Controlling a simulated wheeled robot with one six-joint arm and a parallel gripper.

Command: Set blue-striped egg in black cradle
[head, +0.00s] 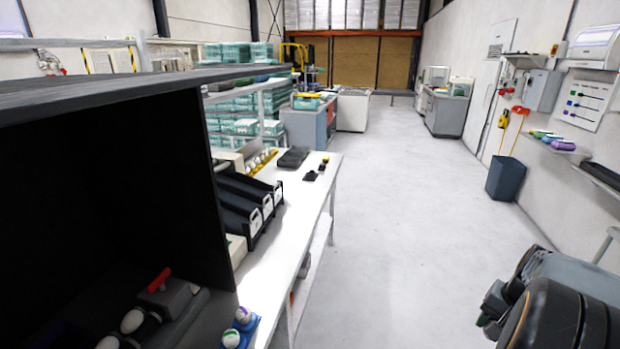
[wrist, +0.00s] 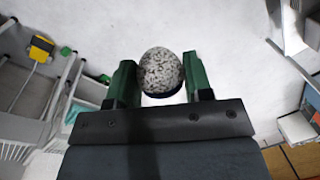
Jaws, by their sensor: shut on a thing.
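In the wrist view my gripper (wrist: 159,78), with two green fingers, is shut on a speckled grey-white egg (wrist: 161,68). A dark blue band shows along the egg's lower edge, so it looks like the blue-striped egg. The egg is held up in the air, with pale floor behind it. The egg does not show in the head view. Small black pieces (head: 311,176) lie on the white bench in the head view; I cannot tell whether one is the black cradle.
The white bench (head: 287,240) carries black sloped trays (head: 240,212) and a blue holder (head: 250,328) with eggs. A dark open-fronted box (head: 100,190) fills the left; white eggs (head: 132,320) and a red-handled grey block (head: 166,298) sit inside.

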